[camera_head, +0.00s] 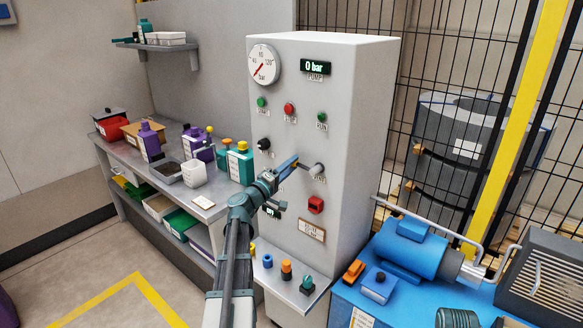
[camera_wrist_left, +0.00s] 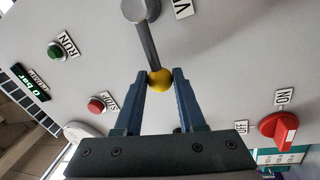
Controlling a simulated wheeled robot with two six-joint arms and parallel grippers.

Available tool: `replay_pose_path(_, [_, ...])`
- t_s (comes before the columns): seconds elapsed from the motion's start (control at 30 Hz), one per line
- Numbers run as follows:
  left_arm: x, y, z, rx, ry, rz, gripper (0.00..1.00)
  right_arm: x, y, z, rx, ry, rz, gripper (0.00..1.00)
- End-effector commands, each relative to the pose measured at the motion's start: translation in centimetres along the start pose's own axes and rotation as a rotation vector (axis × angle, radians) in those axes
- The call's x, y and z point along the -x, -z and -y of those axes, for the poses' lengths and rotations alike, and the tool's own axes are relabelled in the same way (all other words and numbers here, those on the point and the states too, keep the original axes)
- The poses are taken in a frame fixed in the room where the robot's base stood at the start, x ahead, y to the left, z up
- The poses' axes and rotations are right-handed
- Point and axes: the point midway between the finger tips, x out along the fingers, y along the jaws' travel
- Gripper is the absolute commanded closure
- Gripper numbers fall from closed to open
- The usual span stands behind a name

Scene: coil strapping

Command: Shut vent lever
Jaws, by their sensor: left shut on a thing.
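The vent lever (camera_head: 316,169) is on the front of the grey cabinet (camera_head: 350,120). In the left wrist view it is a grey shaft (camera_wrist_left: 147,42) running from a round hub to a yellow ball knob (camera_wrist_left: 159,80). My left gripper (camera_head: 293,162) reaches up to the lever's left side in the head view. In the wrist view its two blue fingers (camera_wrist_left: 161,74) are shut on the yellow knob, one on each side. The label beside the hub is partly cut off. My right gripper is not in view.
The cabinet bears a dial gauge (camera_head: 263,64), a display (camera_head: 316,66) reading 0 bar, push buttons and a red rotary switch (camera_head: 316,204). Below is a ledge (camera_head: 290,285) with small coloured parts. A cluttered bench stands left, a blue machine (camera_head: 410,248) right, with fencing behind.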

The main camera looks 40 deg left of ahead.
Motion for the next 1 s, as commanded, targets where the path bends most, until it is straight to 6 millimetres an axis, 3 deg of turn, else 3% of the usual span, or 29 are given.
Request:
replay_pose_path(0.77, [0.19, -0.21, 0.71, 0.088, 0.005, -0.018, 1.00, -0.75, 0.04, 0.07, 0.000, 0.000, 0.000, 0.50])
replay_pose_path(0.8, [0.19, -0.22, 0.71, 0.088, 0.005, -0.018, 0.57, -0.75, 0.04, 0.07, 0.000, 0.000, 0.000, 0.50])
replay_pose_path(0.93, [0.18, -0.20, 0.70, 0.088, 0.004, -0.018, 0.34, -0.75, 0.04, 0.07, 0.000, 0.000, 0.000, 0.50])
replay_pose_path(1.0, [0.17, -0.20, 0.70, 0.088, 0.004, -0.018, 0.31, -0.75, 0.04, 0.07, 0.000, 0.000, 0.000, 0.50])
